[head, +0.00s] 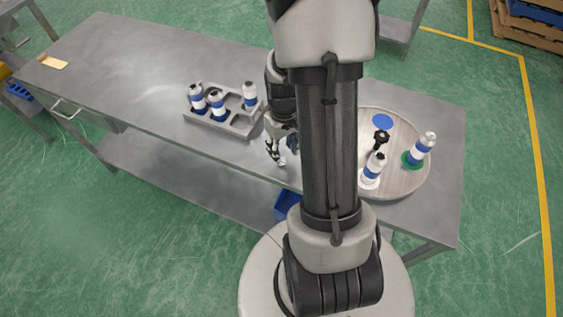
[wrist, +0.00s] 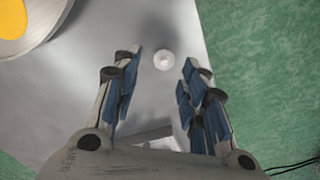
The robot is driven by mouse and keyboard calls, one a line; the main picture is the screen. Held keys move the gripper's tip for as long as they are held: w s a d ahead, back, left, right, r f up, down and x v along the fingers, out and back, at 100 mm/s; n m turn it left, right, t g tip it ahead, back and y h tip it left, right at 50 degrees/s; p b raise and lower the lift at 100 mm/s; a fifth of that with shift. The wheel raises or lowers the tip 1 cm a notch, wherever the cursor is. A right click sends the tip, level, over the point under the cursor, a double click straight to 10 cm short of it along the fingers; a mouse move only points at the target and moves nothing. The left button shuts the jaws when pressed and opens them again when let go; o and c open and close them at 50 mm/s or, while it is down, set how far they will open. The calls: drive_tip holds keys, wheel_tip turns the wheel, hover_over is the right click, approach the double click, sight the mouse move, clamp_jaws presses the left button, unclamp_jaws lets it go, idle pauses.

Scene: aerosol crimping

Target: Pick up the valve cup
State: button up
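The valve cup (wrist: 164,61) is a small, pale round piece with a raised centre. In the wrist view it lies on the bare grey table top, between the lines of my two fingers and close to their tips. My gripper (wrist: 159,74) is open, with blue-padded fingers spread apart and nothing between the pads. How far the tips are above the cup I cannot tell. In the head view my gripper (head: 280,149) hangs low over the front part of the table, just left of my arm. I cannot clearly separate the cup from the fingertips there.
A grey tray (head: 233,130) with three blue-and-white cans stands left of my gripper. At right, a round turntable (head: 408,187) holds two cans, a black piece (head: 381,139) and a blue spot (head: 382,121). Its yellow spot (wrist: 12,18) shows in the wrist view. The table's left half is mostly clear.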

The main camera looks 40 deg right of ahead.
drive_tip(key=f, duration=0.1)
drive_tip(key=f+b, duration=0.1)
drive_tip(key=f, duration=0.2)
drive_tip(key=shift+w+a+f+b, duration=0.15)
drive_tip(key=shift+a+f+b, duration=0.1)
drive_tip(key=shift+f+b, duration=0.05)
drive_tip(key=shift+r, duration=0.1)
drive_tip(key=shift+c, duration=0.6)
drive_tip(key=c, duration=0.5)
